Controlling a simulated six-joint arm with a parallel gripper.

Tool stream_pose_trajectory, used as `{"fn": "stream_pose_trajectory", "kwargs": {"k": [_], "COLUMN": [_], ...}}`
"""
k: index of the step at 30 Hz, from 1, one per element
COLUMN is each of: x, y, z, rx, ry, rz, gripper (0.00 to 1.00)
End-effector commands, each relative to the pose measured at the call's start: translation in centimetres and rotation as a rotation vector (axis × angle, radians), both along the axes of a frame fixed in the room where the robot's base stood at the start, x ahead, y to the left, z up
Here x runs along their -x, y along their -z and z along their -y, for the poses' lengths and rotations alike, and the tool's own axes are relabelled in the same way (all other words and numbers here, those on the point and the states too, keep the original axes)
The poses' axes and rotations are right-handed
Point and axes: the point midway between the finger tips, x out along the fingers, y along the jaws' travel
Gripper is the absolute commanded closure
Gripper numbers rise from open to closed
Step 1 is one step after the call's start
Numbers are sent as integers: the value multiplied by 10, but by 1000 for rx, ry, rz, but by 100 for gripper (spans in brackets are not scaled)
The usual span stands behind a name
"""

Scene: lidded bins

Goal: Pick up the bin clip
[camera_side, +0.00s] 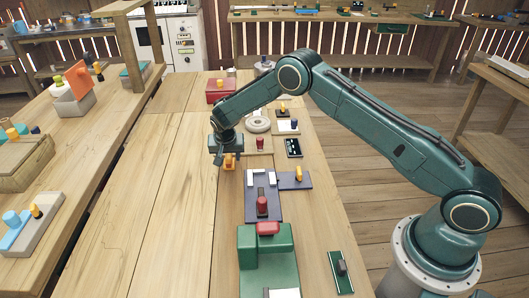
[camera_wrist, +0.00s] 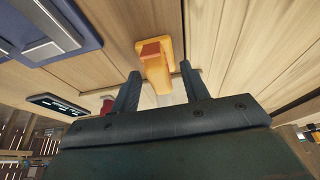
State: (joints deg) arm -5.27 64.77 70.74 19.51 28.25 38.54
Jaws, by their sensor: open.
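An orange clip-like piece (camera_side: 229,164), which looks to be the bin clip, sits on the wooden table just below my gripper (camera_side: 224,155) in the side view. In the wrist view the orange piece (camera_wrist: 155,58) stands up from a flat base. My gripper (camera_wrist: 161,72) is open there, one finger on each side of the piece's near end. I cannot tell whether the fingers touch it. In the side view my gripper partly covers the piece.
A purple-grey plate (camera_side: 262,211) with a red-topped lever lies nearer the camera, and a green block (camera_side: 261,247) stands beyond it toward the front. A red box (camera_side: 220,92), a small dark panel (camera_side: 293,148) and a red knob (camera_side: 260,143) are nearby. The table's left side is clear.

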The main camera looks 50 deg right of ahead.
Motion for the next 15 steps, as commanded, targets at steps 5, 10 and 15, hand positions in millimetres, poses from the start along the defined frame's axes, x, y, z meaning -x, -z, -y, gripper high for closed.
{"fn": "stream_pose_trajectory", "kwargs": {"k": [5,10,15], "x": [-1,0,-1], "y": [1,1,1], "z": [0,0,0], "rx": [-1,0,0], "ry": [0,0,0], "rz": [1,0,0], "gripper": [55,55,55]}}
